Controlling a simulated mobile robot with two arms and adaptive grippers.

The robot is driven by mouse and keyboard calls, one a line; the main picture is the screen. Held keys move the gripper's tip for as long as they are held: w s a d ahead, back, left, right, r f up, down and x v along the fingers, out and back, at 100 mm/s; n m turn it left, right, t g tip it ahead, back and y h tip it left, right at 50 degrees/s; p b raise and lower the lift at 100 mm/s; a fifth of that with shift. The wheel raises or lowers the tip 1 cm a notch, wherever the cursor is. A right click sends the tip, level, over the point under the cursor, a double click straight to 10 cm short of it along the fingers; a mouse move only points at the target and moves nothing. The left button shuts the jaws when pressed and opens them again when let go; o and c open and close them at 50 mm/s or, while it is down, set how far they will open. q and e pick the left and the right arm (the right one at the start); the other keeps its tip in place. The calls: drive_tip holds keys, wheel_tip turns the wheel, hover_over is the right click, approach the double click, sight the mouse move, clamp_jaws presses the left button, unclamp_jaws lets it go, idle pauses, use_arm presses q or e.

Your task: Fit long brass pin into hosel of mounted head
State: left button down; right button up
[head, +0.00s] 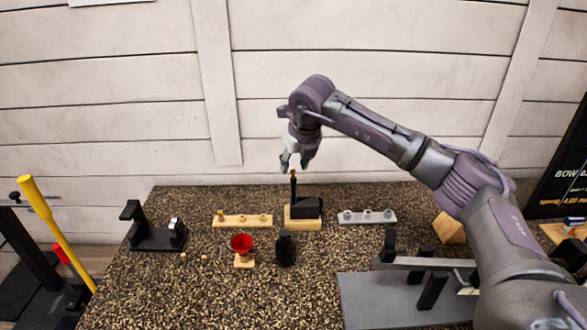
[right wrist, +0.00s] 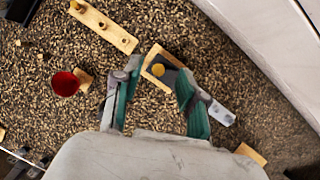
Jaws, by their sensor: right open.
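The mounted head (head: 308,208) is black and sits on a wooden block (head: 303,224) in the middle of the table, its dark hosel (head: 293,188) standing upright. A brass pin end (head: 293,172) shows at the top of the hosel. It also shows as a round brass top (right wrist: 158,69) in the right wrist view, in line with the hosel; how deep it sits is hidden. My right gripper (head: 295,164) is open and points down just above the hosel. In the right wrist view its fingers (right wrist: 152,92) are apart on either side of the brass top, with nothing clamped. My left gripper is out of view.
A wooden rack (head: 243,221) with a brass piece at its left end stands to the left, a grey rack (head: 367,217) to the right. A red cup (head: 241,242) and a black bottle (head: 286,249) stand in front. The front left tabletop is mostly clear.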

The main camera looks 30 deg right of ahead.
drive_tip(key=v, duration=0.9)
drive_tip(key=shift+r, duration=0.2)
drive_tip(key=shift+s, duration=0.15)
